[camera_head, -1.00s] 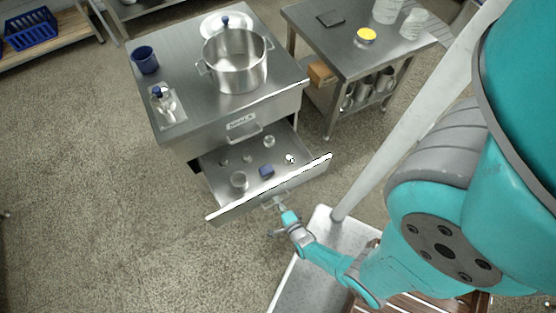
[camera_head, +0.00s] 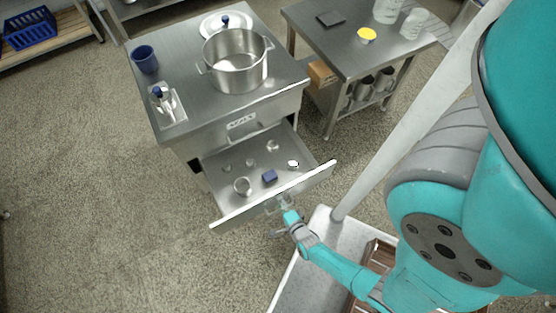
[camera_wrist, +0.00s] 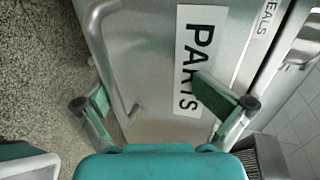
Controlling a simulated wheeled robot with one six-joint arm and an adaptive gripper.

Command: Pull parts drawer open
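The parts drawer (camera_head: 225,170) is pulled well out of the steel cabinet in the head view. Small items lie in it, among them a blue block (camera_head: 269,177) and a glass jar (camera_head: 242,186). In the wrist view, its front carries a PARTS label (camera_wrist: 193,62) and a bar handle (camera_wrist: 112,62). My gripper (camera_head: 283,211) is at the drawer front. In the wrist view, the fingers of my gripper (camera_wrist: 152,92) are spread wide, with the lower end of the handle between them, close to the left finger. I cannot tell whether they touch.
A closed drawer (camera_head: 243,123) sits above, in the same cabinet. A steel pot (camera_head: 236,72), a blue cup (camera_head: 145,60) and a bottle stand on the cabinet top. A side table (camera_head: 355,60) stands to the right. The floor left of the drawer is clear.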

